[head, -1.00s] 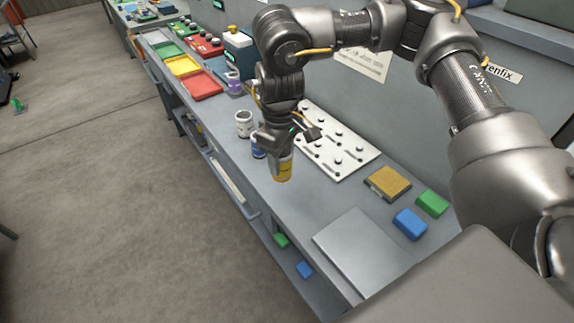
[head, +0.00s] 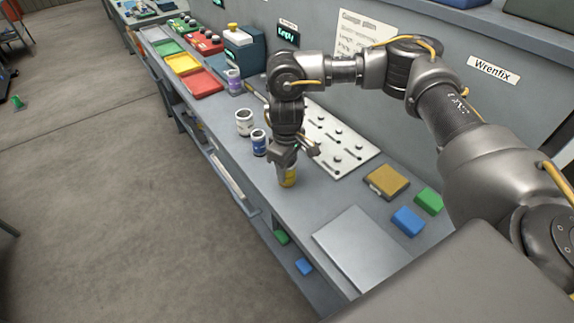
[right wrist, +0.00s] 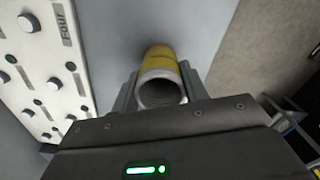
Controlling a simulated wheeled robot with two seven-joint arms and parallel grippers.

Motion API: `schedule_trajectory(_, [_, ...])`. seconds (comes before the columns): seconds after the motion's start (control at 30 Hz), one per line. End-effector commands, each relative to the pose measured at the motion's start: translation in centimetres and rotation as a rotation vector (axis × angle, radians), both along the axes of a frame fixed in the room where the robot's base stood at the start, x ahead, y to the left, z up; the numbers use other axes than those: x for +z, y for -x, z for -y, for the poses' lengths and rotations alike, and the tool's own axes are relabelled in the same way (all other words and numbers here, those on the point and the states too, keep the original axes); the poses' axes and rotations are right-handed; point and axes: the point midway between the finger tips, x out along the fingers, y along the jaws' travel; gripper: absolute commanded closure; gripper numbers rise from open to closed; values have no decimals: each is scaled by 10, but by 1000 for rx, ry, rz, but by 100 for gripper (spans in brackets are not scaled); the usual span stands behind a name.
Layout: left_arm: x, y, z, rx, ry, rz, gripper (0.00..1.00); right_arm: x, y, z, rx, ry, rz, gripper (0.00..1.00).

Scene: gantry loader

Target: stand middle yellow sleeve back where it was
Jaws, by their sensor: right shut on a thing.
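My right gripper (head: 286,163) is shut on a yellow sleeve (head: 290,177) over the bench (head: 325,200). The sleeve looks close to upright in the head view, and its upper part is hidden by the fingers. I cannot tell whether its lower end touches the bench top. In the right wrist view the yellow sleeve (right wrist: 161,62) sits between the two fingers, its open grey mouth facing the camera. A blue-banded sleeve (head: 259,143) and a white sleeve (head: 244,123) stand on the bench, left of and beyond the gripper. My left gripper is out of view.
A white peg panel (head: 345,150) lies right of the gripper. A tan block (head: 387,182), a green block (head: 429,201), a blue block (head: 408,221) and a grey plate (head: 362,248) lie nearer. Coloured trays (head: 199,85) and a purple-banded bottle (head: 234,82) are farther along. The bench's front edge is close on the left.

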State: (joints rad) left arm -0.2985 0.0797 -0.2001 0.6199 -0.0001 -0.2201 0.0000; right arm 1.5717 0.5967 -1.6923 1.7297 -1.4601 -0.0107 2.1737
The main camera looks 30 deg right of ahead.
Motion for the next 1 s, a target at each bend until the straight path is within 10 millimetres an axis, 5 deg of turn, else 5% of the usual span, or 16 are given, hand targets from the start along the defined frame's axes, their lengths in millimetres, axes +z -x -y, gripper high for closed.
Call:
schedule_trajectory(0.3, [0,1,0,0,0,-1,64,-4,0,-1,1,-1,-1,79])
schedule_trajectory(0.33, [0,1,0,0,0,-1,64,-3,0,0,1,-1,-1,52])
schedule_trajectory(0.47, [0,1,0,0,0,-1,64,-3,0,0,1,-1,-1,35])
schedule_trajectory(0.77, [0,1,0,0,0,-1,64,-2,0,0,1,-1,1,34])
schedule_trajectory(1.0, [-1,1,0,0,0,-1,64,30,-1,0,3,0,6,34])
